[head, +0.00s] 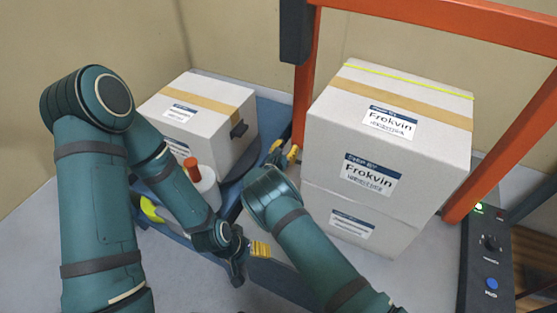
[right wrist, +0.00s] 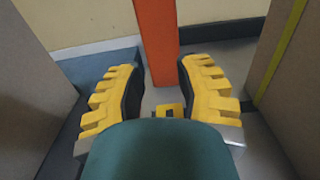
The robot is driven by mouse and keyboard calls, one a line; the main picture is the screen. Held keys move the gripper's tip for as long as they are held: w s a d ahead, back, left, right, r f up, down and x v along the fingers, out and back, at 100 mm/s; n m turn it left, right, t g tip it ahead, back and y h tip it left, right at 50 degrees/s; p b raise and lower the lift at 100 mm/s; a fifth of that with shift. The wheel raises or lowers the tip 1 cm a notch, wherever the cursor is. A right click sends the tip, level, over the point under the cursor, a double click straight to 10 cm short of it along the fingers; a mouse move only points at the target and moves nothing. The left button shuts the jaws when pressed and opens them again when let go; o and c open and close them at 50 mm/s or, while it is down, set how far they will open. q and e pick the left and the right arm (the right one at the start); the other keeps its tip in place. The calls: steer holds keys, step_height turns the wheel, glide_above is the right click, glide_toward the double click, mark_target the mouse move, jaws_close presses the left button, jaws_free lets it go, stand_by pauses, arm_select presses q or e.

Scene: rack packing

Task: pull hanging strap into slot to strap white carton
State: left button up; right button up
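The white carton (head: 386,160) labelled "Frokvin" stands on another white carton (head: 352,222) at the right, by the orange frame. A thin yellow-green strap (head: 410,80) lies across its top near the far edge. In the right wrist view the strap (right wrist: 280,55) runs down the side of the box at the right; its lower end is unclear. My right gripper (head: 284,153) is left of the carton, its fingers (right wrist: 165,90) spread and empty. A small yellow piece with a dark middle (right wrist: 168,110) shows between them; I cannot tell if it is the slot. My left gripper (head: 248,252) is lower, its opening unclear.
An orange post (right wrist: 158,40) stands beyond my right fingertips. Another white carton (head: 200,115) sits on a blue platform (head: 270,110) at the left, near a white bottle with a red cap (head: 191,166). A dark control panel (head: 487,250) stands at the right.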

steer(key=v, duration=0.8)
steer(key=shift+s, duration=0.15)
steer(key=shift+a, duration=0.1)
